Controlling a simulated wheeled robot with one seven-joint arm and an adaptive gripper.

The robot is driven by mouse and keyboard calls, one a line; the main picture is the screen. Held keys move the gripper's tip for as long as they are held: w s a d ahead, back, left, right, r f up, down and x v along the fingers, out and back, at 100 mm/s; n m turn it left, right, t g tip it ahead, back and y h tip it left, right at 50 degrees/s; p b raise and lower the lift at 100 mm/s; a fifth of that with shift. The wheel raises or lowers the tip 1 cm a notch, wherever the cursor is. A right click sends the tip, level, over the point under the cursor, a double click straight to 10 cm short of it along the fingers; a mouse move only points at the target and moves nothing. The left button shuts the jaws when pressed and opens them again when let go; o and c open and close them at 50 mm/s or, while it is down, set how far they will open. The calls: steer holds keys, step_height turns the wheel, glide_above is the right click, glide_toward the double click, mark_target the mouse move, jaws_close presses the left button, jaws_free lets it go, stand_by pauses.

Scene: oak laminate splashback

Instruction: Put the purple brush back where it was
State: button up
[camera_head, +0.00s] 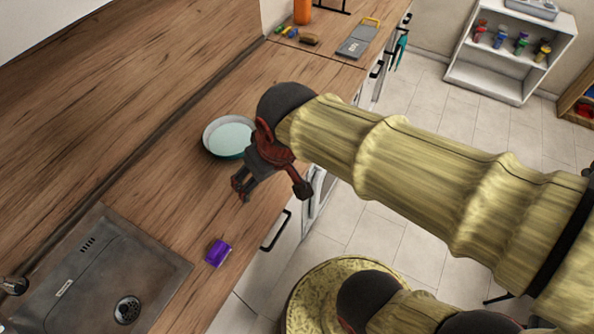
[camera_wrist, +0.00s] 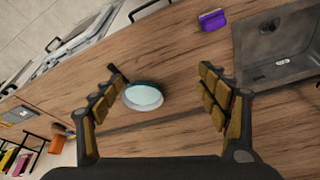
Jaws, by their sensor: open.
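The purple brush (camera_head: 218,253) lies on the wooden counter between the sink and the counter's front edge. In the wrist view the purple brush (camera_wrist: 212,19) shows at the top, beyond my right-hand finger and close to the sink. My gripper (camera_head: 270,190) is above the counter, between the brush and a round pale dish. It is open and empty, and in the wrist view its fingers (camera_wrist: 160,95) are wide apart. The brush is outside the space between them and apart from the gripper.
A round dish (camera_head: 207,138) stands on the counter behind my gripper. A metal sink (camera_head: 150,262) is at lower left. A grey board (camera_head: 356,42) and several small items are at the far end. The counter between dish and sink is clear. A white shelf (camera_head: 480,82) stands across the floor.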

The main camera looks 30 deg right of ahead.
steer(key=s+d+r+m+t, duration=0.1)
steer(key=s+d+r, duration=0.2)
steer(key=s+d, duration=0.2)
steer(key=shift+r+m+t+h, duration=0.3)
steer(key=shift+m, duration=0.1)
steer(key=shift+d, duration=0.1)
step_height(320, 180, down, 8)
steer(key=b, duration=0.7)
steer(key=shift+r, duration=0.25)
